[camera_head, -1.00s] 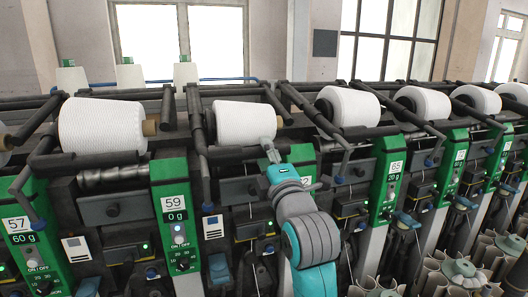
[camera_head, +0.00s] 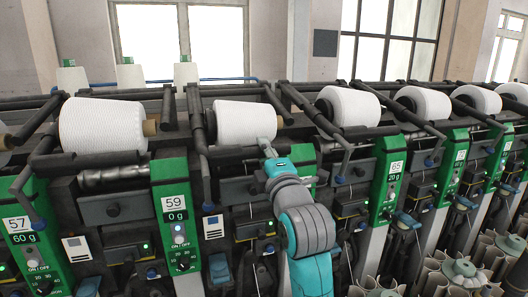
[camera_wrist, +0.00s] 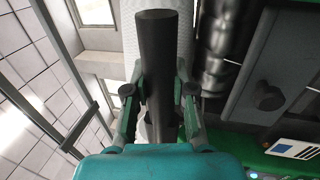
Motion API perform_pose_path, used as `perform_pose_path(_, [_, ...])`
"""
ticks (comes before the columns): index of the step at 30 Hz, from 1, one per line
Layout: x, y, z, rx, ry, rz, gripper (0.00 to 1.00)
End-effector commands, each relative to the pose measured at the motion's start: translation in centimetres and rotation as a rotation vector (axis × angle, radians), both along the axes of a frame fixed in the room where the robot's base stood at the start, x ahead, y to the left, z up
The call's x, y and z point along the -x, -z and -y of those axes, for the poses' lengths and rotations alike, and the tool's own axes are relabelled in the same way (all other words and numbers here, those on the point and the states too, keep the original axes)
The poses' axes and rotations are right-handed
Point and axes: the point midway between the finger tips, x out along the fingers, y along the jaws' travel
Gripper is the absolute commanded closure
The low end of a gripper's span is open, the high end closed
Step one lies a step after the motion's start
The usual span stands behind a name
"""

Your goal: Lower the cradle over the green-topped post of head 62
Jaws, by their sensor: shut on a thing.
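The cradle is a black bar frame (camera_head: 232,153) around a white yarn package (camera_head: 245,121), in the head view centre. My gripper (camera_head: 267,147) is at the right part of its front bar, in front of the package. In the wrist view my gripper (camera_wrist: 158,100) has one finger on each side of a dark round bar (camera_wrist: 158,50) and is shut on it. The green-topped post (camera_head: 303,153) of head 62 shows just right of my wrist. My arm hides its number plate and most of its front. The bar stands above and left of the post's top.
The green post of head 59 (camera_head: 174,202) stands to the left and that of head 65 (camera_head: 390,185) to the right. Neighbouring packages (camera_head: 348,105) and black cradle bars flank my arm closely. Open space lies above the machine, before the windows.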

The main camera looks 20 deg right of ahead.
Motion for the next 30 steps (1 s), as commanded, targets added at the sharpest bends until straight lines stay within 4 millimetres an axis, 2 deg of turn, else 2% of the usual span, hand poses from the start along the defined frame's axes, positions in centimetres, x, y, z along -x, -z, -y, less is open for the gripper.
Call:
perform_pose_path(6, [0.7, -2.7, 0.0, 0.0, 0.0, 0.01, 1.0])
perform_pose_path(14, [0.7, -2.7, 0.0, 0.0, 0.0, 0.008, 1.0])
perform_pose_path(15, [0.7, -2.7, 0.0, 0.0, 0.0, 0.008, 0.68])
perform_pose_path(17, [0.7, -2.7, 0.0, 0.0, 0.0, 0.008, 0.53])
perform_pose_path(18, [0.7, -2.7, 0.0, 0.0, 0.0, 0.008, 0.49])
perform_pose_path(30, [1.3, -2.6, 0.0, 0.0, 0.0, 0.008, 0.49])
